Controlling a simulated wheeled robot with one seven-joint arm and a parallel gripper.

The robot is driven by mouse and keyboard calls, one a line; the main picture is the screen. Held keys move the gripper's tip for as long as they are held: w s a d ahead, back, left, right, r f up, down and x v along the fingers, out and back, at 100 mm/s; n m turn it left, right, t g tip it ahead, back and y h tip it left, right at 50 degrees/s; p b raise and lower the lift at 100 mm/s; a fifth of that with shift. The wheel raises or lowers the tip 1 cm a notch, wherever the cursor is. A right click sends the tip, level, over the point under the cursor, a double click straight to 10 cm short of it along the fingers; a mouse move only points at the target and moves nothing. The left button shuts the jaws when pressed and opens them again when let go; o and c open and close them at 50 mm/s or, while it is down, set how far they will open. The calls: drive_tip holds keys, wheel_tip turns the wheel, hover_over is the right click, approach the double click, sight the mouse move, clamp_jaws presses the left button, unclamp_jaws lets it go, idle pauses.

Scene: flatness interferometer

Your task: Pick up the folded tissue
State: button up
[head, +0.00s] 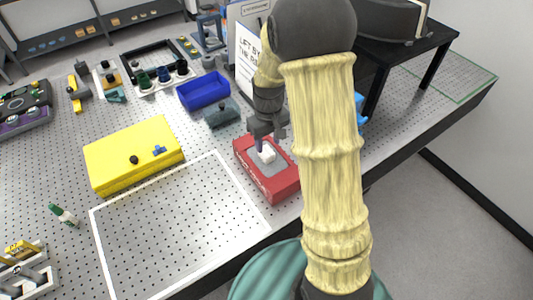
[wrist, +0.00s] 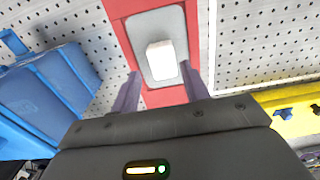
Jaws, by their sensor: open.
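The folded tissue (head: 266,153) is a small white block on the grey top of a red box (head: 285,182). In the wrist view the tissue (wrist: 160,60) stands on the grey panel (wrist: 151,25) of the red box (wrist: 118,8), slightly tilted in the picture. My gripper (wrist: 157,78) is open, with its two dark fingers on either side of the tissue's near end and gaps between them and it. In the head view my gripper (head: 268,142) is just above the box, and its fingers partly hide the tissue.
A yellow box (head: 133,155) lies to the left, and a blue bin (head: 203,90) and a grey-blue lidded box (head: 222,113) stand behind. A white-framed area (head: 180,235) of the perforated table is clear at the front. A white sign (head: 247,60) stands behind my gripper.

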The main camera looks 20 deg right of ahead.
sight(267, 150)
drive_tip(key=shift+w+a+f+p, duration=0.15)
drive_tip(key=shift+f+p, duration=0.65)
drive_tip(key=shift+f, duration=1.75)
drive_tip(key=c, duration=0.8)
drive_tip(key=shift+r, duration=0.1)
wheel_tip(267, 150, up, 10)
drive_tip(key=shift+f+b, duration=0.1)
drive_tip(key=shift+b, duration=0.85)
